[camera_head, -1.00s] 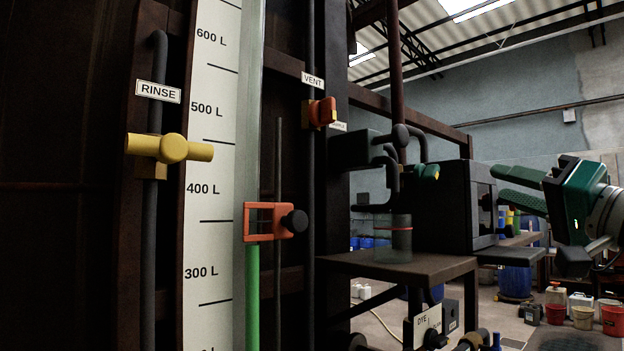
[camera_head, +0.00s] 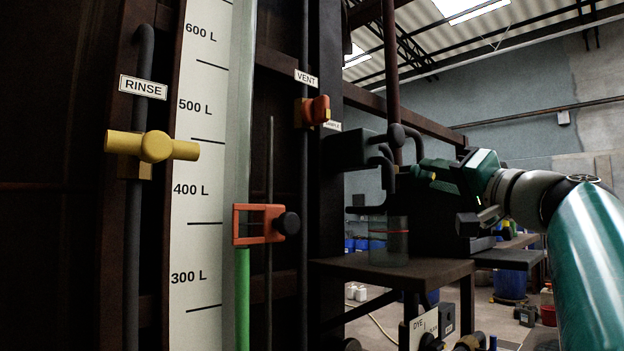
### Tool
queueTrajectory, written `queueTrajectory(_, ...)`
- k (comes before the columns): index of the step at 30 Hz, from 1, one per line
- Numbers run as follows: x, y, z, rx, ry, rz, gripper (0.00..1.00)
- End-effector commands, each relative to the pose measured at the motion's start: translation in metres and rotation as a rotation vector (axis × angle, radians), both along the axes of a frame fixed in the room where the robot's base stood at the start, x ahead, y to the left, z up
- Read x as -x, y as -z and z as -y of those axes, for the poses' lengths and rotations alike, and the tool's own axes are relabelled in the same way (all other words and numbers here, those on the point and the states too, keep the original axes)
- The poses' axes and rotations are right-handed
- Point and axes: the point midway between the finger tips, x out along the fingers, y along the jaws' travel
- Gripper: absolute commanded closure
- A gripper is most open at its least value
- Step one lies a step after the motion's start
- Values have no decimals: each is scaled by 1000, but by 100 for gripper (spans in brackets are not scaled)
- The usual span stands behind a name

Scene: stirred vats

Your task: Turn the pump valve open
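No label that I can read names a pump valve. A yellow T-shaped valve handle (camera_head: 152,147) sits on the dark pipe under the RINSE label (camera_head: 143,87). A red-orange handle (camera_head: 315,110) sits under the VENT label (camera_head: 306,78). A smaller label (camera_head: 332,125) beside it is too small to read surely. My gripper (camera_head: 436,174) is at the right of the middle, near the dark pipework and box. Its green fingers are foreshortened, so their opening is unclear. The small green knob that stood there earlier is now hidden or merged with my gripper; contact cannot be told.
A level scale (camera_head: 205,190) and a sight tube with an orange clamp (camera_head: 258,224) stand at left. A dark stand (camera_head: 395,269) carries a clear jar (camera_head: 388,240). A DYE label (camera_head: 417,326) is low down. Blue drums (camera_head: 510,284) stand behind at right.

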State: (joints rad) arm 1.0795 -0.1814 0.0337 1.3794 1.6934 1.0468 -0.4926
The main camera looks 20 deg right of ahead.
Motion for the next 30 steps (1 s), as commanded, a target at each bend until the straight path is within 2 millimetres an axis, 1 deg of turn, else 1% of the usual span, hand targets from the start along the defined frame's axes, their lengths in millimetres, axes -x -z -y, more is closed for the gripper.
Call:
queueTrajectory(4, -9, -3, 0, 1, 1, 2, 65)
queueTrajectory(11, -10, -3, 1, 1, 1, 2, 65)
queueTrajectory(12, -10, -3, 0, 1, 1, 2, 68)
queueTrajectory(17, -10, -3, 0, 1, 1, 2, 100)
queueTrajectory(25, -11, -3, 0, 8, 0, 4, 100)
queueTrajectory(30, -11, -3, 0, 48, -3, 18, 100)
